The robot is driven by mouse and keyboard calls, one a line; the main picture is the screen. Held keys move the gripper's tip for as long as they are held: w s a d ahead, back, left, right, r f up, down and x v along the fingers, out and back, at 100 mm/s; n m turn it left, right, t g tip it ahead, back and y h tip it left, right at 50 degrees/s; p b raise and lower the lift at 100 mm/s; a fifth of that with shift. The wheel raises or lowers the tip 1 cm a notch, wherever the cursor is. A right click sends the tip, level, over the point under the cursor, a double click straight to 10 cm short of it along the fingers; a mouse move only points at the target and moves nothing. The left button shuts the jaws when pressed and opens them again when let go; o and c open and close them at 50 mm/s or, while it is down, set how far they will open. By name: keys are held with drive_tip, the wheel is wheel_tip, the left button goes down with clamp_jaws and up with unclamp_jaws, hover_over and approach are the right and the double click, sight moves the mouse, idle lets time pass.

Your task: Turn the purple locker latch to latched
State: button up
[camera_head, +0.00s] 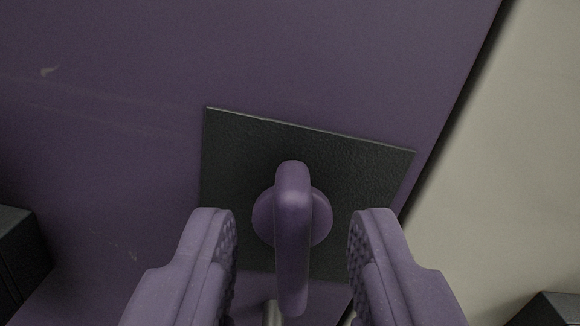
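The purple latch handle (293,225) stands out from a dark textured backing plate (240,160) on the purple locker door (200,60). Its lever runs nearly straight up and down in the picture, over a round purple hub. My gripper (292,226) is open, with one purple finger on each side of the lever. Clear gaps show between the lever and both fingers, so neither touches it. Parts of the plate's lower area are hidden by the fingers.
A dark block (18,255) juts in at the lower left, and another dark block (548,310) at the lower right. The door's edge runs diagonally at the right, beside a pale wall (520,160). Small metal parts show below the plate.

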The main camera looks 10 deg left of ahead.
drive_tip(key=shift+x, duration=0.9)
drive_tip(key=shift+r, duration=0.1)
clamp_jaws()
